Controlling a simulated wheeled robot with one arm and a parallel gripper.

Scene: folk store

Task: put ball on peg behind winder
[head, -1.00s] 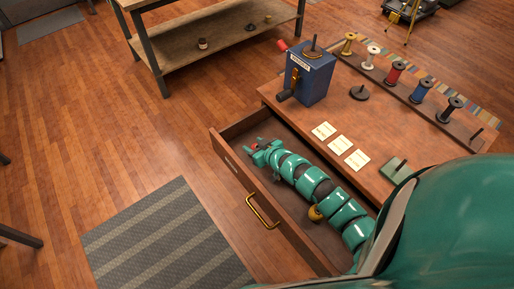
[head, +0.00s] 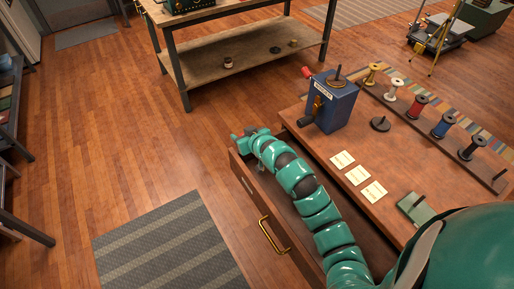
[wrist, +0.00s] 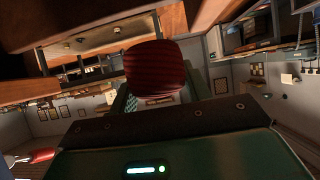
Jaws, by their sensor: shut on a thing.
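A dark red ribbed ball (wrist: 155,66), seemingly of yarn, is held between the fingers of my gripper (wrist: 158,96) in the wrist view. In the head view my gripper (head: 245,135) is above the far left end of the open drawer (head: 262,206); the ball is barely visible there. The blue winder (head: 332,101) with a dark crank stands at the bench's far left corner. A dark peg on a round base (head: 380,124) stands right of the winder. A rail (head: 408,115) behind the winder carries several spools and a bare dark peg (head: 505,174) at its right end.
Three paper cards (head: 358,175) and a green block with a peg (head: 414,208) lie on the bench (head: 425,165). A shelved table (head: 245,60) stands at the back. A striped rug (head: 170,243) lies on the floor left of the drawer.

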